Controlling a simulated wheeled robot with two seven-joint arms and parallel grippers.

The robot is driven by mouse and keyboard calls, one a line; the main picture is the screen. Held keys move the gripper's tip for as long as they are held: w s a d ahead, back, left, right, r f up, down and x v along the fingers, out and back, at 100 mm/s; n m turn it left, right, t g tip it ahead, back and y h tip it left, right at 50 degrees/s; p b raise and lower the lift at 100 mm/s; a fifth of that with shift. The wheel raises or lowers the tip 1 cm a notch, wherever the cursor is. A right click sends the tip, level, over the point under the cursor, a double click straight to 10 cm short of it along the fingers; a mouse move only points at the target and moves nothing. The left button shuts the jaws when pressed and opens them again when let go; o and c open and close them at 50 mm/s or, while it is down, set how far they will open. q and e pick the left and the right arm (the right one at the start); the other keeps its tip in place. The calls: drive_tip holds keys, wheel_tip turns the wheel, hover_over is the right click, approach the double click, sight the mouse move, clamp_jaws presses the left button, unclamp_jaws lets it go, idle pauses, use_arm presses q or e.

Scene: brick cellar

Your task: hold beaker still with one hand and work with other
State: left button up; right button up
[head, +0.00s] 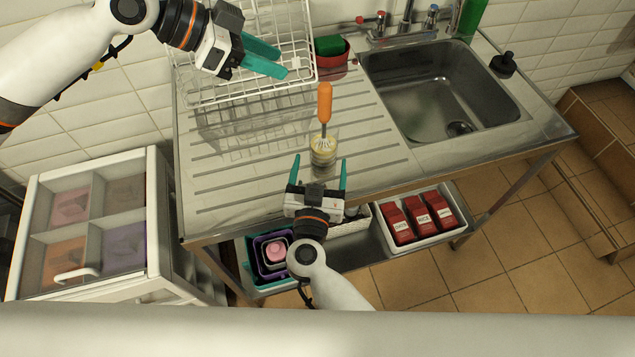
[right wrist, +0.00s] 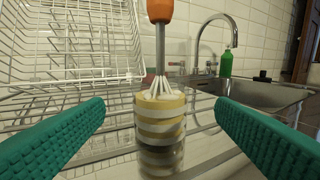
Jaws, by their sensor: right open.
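A clear beaker (head: 323,158) with pale yellow and whitish layered contents stands upright on the ribbed steel drainboard (head: 250,165). It also shows in the right wrist view (right wrist: 160,138). A whisk with an orange handle (head: 324,102) stands upright in it; its wires (right wrist: 160,86) show at the beaker's top in the right wrist view. My right gripper (head: 320,159) is open at the near side of the beaker, its teal fingers apart to the left and right and not touching it. My left gripper (head: 284,65) is above the dish rack at the upper left, empty, its teal fingers apart.
A white wire dish rack (head: 290,30) stands behind the beaker. A red bowl with a green sponge (head: 330,46) is at the back. The sink (head: 440,95) and tap lie right. Red boxes (head: 420,215) and nested tubs sit on the shelf below. A drawered cabinet (head: 95,165) stands left.

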sight(324, 142)
drive_tip(key=w, duration=0.7)
drive_tip(key=shift+w+d, duration=0.1)
drive_tip(key=shift+d, duration=0.25)
drive_tip(key=shift+c, duration=0.3)
drive_tip(key=c, duration=1.1)
